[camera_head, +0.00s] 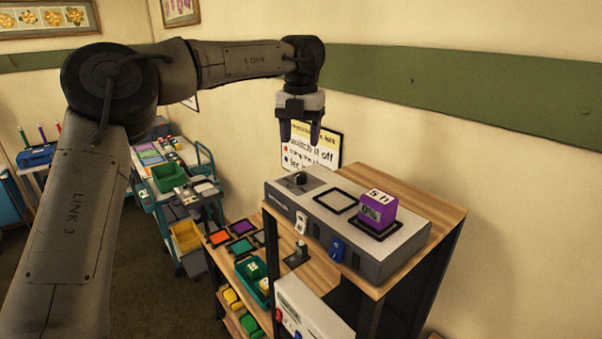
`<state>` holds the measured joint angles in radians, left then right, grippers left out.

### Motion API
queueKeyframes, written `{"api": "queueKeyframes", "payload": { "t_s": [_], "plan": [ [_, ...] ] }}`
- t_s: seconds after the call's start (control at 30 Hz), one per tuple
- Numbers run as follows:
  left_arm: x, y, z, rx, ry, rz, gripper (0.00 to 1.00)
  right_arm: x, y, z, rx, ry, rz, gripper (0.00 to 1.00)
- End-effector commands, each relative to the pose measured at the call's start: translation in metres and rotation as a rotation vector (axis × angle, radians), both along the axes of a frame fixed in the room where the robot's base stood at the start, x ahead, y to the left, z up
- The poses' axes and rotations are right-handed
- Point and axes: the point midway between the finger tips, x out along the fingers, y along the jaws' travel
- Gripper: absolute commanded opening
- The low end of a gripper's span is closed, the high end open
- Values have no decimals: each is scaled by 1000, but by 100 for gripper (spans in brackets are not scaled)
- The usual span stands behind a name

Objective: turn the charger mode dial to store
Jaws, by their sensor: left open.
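The grey charger (397,249) sits on top of a wooden shelf unit. A black round mode dial (299,178) is on a dark plate at the left end of its top; its setting marks are too small to read. My left gripper (299,138) hangs with its fingers down, open and empty, above and behind the dial and apart from it. A purple block (378,208) marked with digits stands on the right pad of the charger, and the square pad (336,201) beside it is empty. My right gripper is not in view.
A white switch (301,222) and a blue one (337,248) are on the charger's front. A sign (312,152) stands behind the charger near the wall. Lower shelves hold a green tray (243,283) and a white box (306,308). A trolley (180,235) is at left.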

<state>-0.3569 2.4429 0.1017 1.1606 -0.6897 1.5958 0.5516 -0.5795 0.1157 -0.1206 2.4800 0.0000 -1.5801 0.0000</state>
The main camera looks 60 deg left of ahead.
Motion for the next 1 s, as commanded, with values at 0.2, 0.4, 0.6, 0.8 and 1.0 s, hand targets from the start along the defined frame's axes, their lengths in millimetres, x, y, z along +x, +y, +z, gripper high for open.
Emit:
{"api": "queueKeyframes", "payload": {
  "t_s": [0.2, 0.4, 0.6, 0.8, 1.0],
  "plan": [
    [-1, 0, -41, -4, 2, -3, 57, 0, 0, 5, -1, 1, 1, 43],
    [-1, -1, -70, -4, 1, -3, 57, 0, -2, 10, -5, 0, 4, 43],
    [0, 0, -87, -3, -1, -1, 57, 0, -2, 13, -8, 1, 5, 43],
    [0, 0, -94, -2, -2, -1, 57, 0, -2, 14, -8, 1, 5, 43],
    [0, 0, -94, -2, -2, -1, 57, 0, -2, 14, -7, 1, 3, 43]
  ]
}}
